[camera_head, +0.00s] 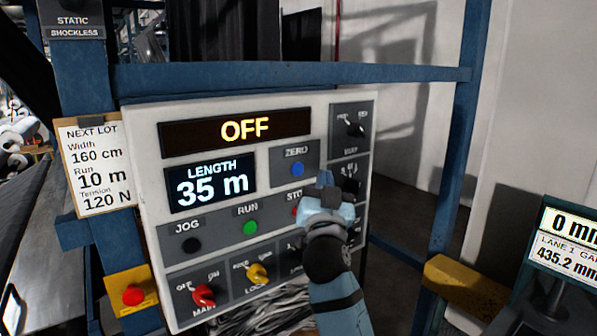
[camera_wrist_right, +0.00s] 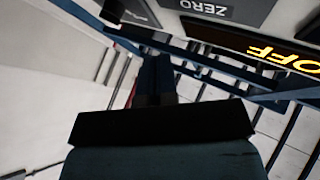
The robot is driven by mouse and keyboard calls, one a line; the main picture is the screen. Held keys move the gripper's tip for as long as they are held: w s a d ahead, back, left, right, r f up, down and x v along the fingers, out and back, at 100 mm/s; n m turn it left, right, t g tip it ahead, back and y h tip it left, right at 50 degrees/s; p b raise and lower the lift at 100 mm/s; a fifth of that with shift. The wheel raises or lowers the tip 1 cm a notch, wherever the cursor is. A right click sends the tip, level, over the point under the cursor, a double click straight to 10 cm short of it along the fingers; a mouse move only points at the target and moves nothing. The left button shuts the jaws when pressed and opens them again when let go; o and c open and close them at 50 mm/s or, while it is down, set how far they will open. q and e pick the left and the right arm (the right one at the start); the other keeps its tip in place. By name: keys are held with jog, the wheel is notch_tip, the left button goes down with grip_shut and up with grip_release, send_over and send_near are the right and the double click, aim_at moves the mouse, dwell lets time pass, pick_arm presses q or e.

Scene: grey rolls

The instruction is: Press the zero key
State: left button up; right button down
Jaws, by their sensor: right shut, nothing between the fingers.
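The zero key is a round blue button (camera_head: 297,169) below the ZERO label on the white control panel (camera_head: 147,180). The length display (camera_head: 211,186) to its left reads 35 m, and the display above (camera_head: 238,131) reads OFF. My right gripper (camera_head: 324,178) is shut and empty, in front of the panel, just right of and slightly below the blue button in the head view. I cannot tell how far it is from the panel face. In the right wrist view the shut fingers (camera_wrist_right: 155,75) point toward the blue frame; the ZERO label (camera_wrist_right: 208,9) shows upside down at the top. My left gripper is not in view.
The panel also has a black jog button (camera_head: 191,244), a green run button (camera_head: 250,227), a partly hidden stop button and several knobs. A red button on a yellow box (camera_head: 133,295) sits lower left. Blue posts (camera_head: 462,130) frame the panel. A lane display (camera_head: 565,240) stands at right.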

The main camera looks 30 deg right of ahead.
aim_at(298, 169)
jog(key=shift+w+a+b, duration=0.2)
jog(key=shift+w+b, duration=0.65)
jog(key=shift+w, duration=1.7)
jog(key=shift+f, duration=0.1)
jog(key=shift+w+b, duration=0.2)
jog(key=shift+b, duration=0.1)
jog(key=shift+w, duration=0.25)
jog(key=shift+w+b, duration=0.35)
jog(key=shift+b, duration=0.15)
jog(key=shift+s, duration=0.15)
dwell(0.5)
jog(key=shift+s, duration=0.65)
